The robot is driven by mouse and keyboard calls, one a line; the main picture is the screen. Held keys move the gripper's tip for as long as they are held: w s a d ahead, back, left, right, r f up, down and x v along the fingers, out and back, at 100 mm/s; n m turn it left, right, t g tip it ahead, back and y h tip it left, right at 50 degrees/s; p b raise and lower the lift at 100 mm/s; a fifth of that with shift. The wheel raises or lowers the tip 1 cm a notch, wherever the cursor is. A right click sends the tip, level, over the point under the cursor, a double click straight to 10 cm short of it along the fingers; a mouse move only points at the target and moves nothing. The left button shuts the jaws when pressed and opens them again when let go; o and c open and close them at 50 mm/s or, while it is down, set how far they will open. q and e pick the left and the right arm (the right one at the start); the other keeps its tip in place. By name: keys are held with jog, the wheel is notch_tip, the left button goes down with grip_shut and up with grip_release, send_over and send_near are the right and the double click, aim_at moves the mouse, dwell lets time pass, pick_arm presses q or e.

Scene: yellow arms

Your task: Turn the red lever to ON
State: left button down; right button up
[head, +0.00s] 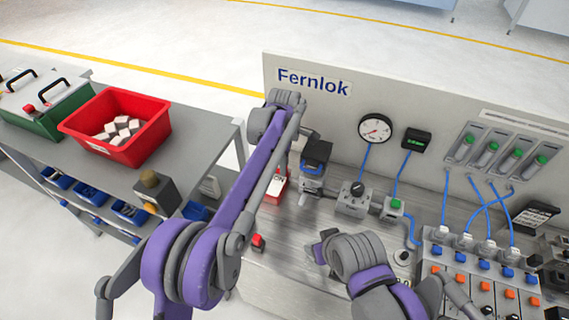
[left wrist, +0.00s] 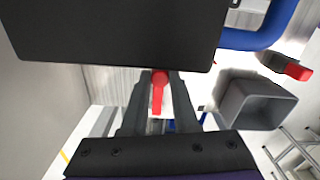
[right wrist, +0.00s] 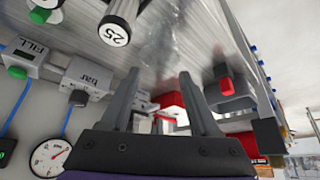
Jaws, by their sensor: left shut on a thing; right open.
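The red lever (left wrist: 158,88) shows in the left wrist view, standing between my left gripper's fingers (left wrist: 160,100), which are shut on it. A dark box covers the area just above it. In the head view my left gripper (head: 308,134) is beside the dark box-topped device (head: 317,155) on the bench, and the lever is hidden there. I cannot read any ON or OFF mark. My right gripper (head: 318,248) is low over the bench front; in the right wrist view (right wrist: 165,90) its fingers are apart with nothing between them.
The back panel carries a gauge (head: 375,129) and a black display (head: 416,139). A grey knob unit (head: 355,198) and a green-button unit (head: 395,208) stand right of the device. A red-topped block (head: 258,241) is at the bench front. A red bin (head: 150,137) sits on the left table.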

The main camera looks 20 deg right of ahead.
pick_arm(q)
jog(key=c, duration=0.7)
grip_release()
notch_tip(320, 180, up, 11)
jog(key=shift+f+p, duration=0.1)
jog(key=shift+p, duration=0.4)
